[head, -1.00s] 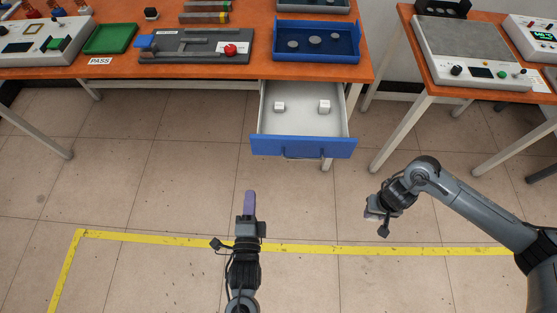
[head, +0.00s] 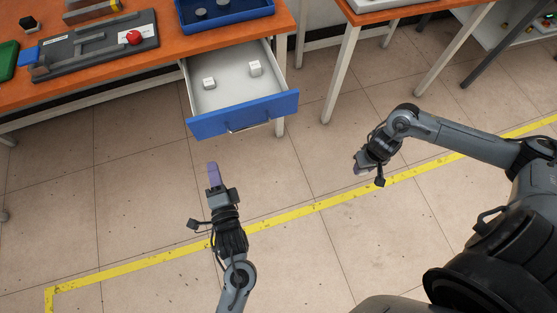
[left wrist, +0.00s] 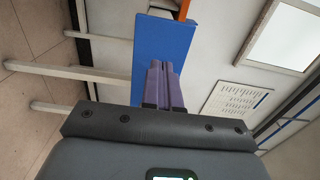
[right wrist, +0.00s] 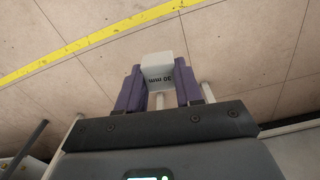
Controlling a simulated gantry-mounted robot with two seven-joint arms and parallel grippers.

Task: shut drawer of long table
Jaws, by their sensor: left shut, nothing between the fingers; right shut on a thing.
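The long table (head: 100,98) has an orange top and an open drawer (head: 240,95) with a pale inside and a blue front (head: 255,112). My right gripper (head: 360,167) is shut on a white block (right wrist: 160,72) marked in mm, over the floor right of the drawer.
Two small white blocks, one left (head: 209,83) and one right (head: 255,68), lie in the drawer. A blue tray (head: 225,22) sits on the table above it. A second orange table (head: 385,10) stands to the right. The floor (head: 310,240) before the drawer is clear, with a yellow line (head: 330,208).

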